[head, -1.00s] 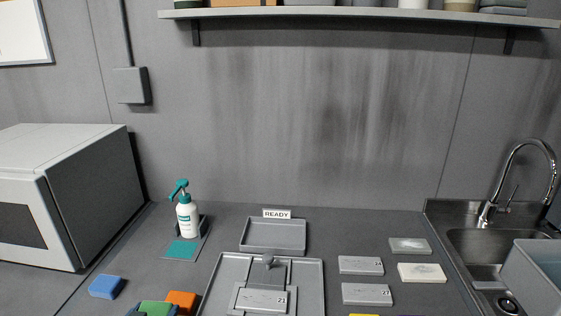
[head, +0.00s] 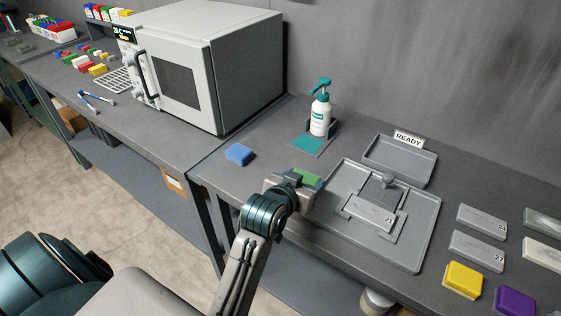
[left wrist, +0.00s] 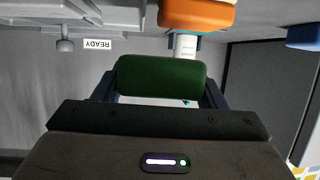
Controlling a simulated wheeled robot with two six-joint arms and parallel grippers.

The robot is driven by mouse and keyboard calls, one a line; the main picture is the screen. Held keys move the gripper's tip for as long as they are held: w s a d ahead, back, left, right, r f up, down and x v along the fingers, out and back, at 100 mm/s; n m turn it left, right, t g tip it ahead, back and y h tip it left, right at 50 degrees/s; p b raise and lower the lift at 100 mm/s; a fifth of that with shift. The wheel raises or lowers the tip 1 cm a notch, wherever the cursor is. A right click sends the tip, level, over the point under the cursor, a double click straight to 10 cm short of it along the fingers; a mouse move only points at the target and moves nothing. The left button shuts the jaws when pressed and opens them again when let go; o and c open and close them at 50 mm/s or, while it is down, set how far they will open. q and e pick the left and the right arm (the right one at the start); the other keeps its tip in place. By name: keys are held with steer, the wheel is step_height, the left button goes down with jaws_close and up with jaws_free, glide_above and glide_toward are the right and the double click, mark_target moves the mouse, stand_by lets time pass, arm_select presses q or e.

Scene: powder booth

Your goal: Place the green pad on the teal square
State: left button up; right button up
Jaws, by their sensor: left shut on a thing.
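The green pad (head: 308,178) is between the fingers of my left gripper (head: 305,180), near the front edge of the bench. In the left wrist view, the green pad (left wrist: 162,76) spans the space between the two dark fingers, which are shut on it. The teal square (head: 307,144) lies flat on a grey plate behind the gripper, in front of the pump bottle, and its visible top is bare. The pad is apart from the square in the head view. My right gripper is not in view.
A pump bottle (head: 320,115) stands just behind the teal square. A blue pad (head: 239,154) lies left of the gripper; an orange pad (left wrist: 198,14) shows in the wrist view. A grey tray with a fixture (head: 415,262) is to the right. A white oven (head: 205,65) stands left.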

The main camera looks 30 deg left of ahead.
arm_select(q)
steer(key=shift+m, duration=0.4)
steer(key=s+a, duration=0.2)
steer(key=s+a+f, duration=0.1)
steer(key=s+a, duration=0.2)
steer(key=s+a+f, duration=0.1)
steer(key=s+a, duration=0.1)
steer(key=a, duration=0.1)
steer(key=shift+s+a, duration=0.1)
steer(key=shift+s, duration=0.1)
steer(key=shift+s+a+h, duration=0.3)
steer(key=shift+s+h, duration=0.4)
steer(key=shift+s, duration=0.2)
steer(key=shift+r, duration=0.1)
steer(key=p, duration=0.3)
glide_above(268, 173)
steer(key=shift+s+d+f, duration=0.15)
steer(key=shift+s+f, duration=0.3)
steer(key=shift+f, duration=0.2)
steer(key=shift+w+a, duration=0.2)
steer(key=shift+w, duration=0.3)
step_height(268, 173, down, 2)
steer(key=shift+w+f+p, duration=0.1)
steer(key=shift+f+p, duration=0.1)
steer(key=shift+p, duration=0.9)
steer(key=shift+f, duration=0.45)
steer(key=shift+f, duration=0.1)
